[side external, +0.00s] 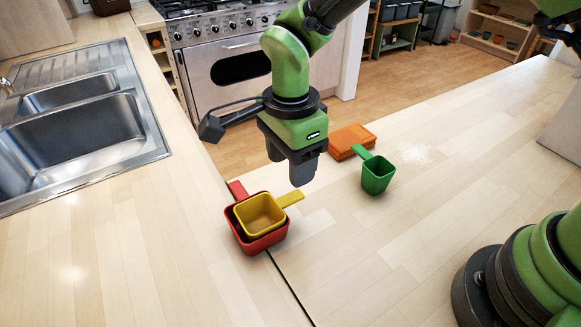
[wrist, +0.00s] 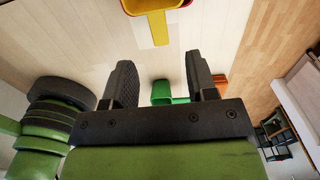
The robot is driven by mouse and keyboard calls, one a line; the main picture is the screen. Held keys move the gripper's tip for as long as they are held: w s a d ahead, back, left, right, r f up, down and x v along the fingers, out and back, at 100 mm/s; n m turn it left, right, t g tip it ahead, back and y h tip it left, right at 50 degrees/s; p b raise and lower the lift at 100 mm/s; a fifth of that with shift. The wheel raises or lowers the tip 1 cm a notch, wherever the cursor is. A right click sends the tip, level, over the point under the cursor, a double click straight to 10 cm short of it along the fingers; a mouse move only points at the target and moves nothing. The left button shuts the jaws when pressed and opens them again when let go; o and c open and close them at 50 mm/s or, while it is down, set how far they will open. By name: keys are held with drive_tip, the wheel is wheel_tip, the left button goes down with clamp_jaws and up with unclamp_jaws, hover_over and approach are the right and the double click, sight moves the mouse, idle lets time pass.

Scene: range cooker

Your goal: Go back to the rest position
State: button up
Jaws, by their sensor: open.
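My gripper (side external: 292,178) hangs above the counter, behind and a little right of the nested cups in the side view. In the wrist view my gripper (wrist: 160,85) has its two fingers apart, with nothing held between them. A yellow measuring cup (side external: 260,214) sits inside a larger red cup (side external: 262,243) at the counter seam. The yellow handle points right and the red handle points up-left. The yellow handle also shows at the top of the wrist view (wrist: 159,28). A green cup (side external: 377,178) stands upright to the right, apart from my gripper; it shows partly in the wrist view (wrist: 162,92).
An orange block-like thing (side external: 350,140) lies behind the green cup. White specks (side external: 408,153) lie on the counter beside it. A steel sink (side external: 75,125) is at left and a range cooker (side external: 225,55) stands behind. The front of the counter is clear.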

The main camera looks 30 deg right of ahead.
idle(0.3)
drive_tip(key=s+d+r+n+t+y, duration=0.1)
drive_tip(key=s+d+r+n+t, duration=0.15)
drive_tip(key=d+r, duration=0.4)
drive_tip(key=s+d+r+n+t+y, duration=0.1)
drive_tip(key=s+d+r+n, duration=0.25)
drive_tip(key=r, duration=0.65)
drive_tip(key=s+d+r+n+t, duration=0.1)
drive_tip(key=s+d+n+t, duration=0.1)
drive_tip(key=s+n, duration=0.2)
drive_tip(key=s+d+r+n+t, duration=0.1)
drive_tip(key=s+d+r+n, duration=0.1)
drive_tip(key=s, duration=0.5)
drive_tip(key=shift+s+d+n+t, duration=0.35)
drive_tip(key=shift+d+n, duration=0.5)
drive_tip(key=shift+n, duration=0.05)
